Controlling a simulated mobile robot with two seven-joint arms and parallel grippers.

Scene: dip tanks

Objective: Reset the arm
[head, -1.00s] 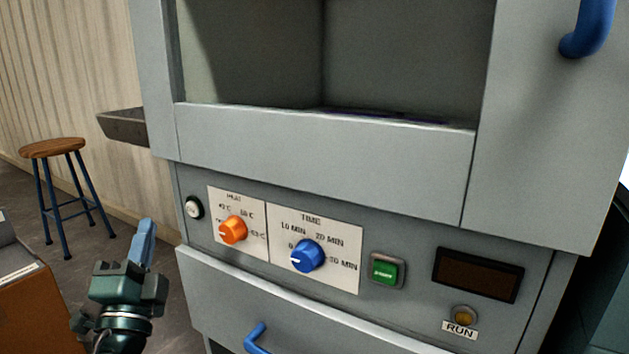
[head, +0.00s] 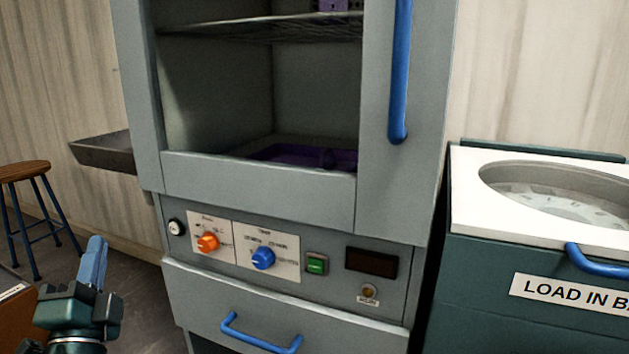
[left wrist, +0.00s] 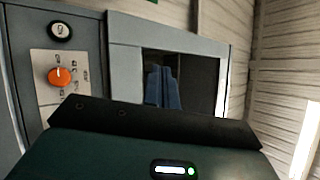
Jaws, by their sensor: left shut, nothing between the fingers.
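My left gripper (head: 97,262) is at the lower left in the head view, with its blue fingers together, pointing up and empty. It is in front of and left of the grey cabinet (head: 300,200), apart from it in the picture. In the left wrist view the closed blue fingers (left wrist: 163,88) stand before the cabinet's dark opening, with nothing between them. The cabinet's panel has an orange knob (head: 208,242), a blue knob (head: 263,258) and a green button (head: 317,264). The orange knob also shows in the left wrist view (left wrist: 61,76). My right gripper is in neither view.
The cabinet chamber is open, with a purple item (head: 300,156) low inside and a wire shelf (head: 270,27) above. A teal unit with a white top (head: 465,185) stands at right. A stool (head: 27,172) and a grey ledge (head: 103,152) are at left.

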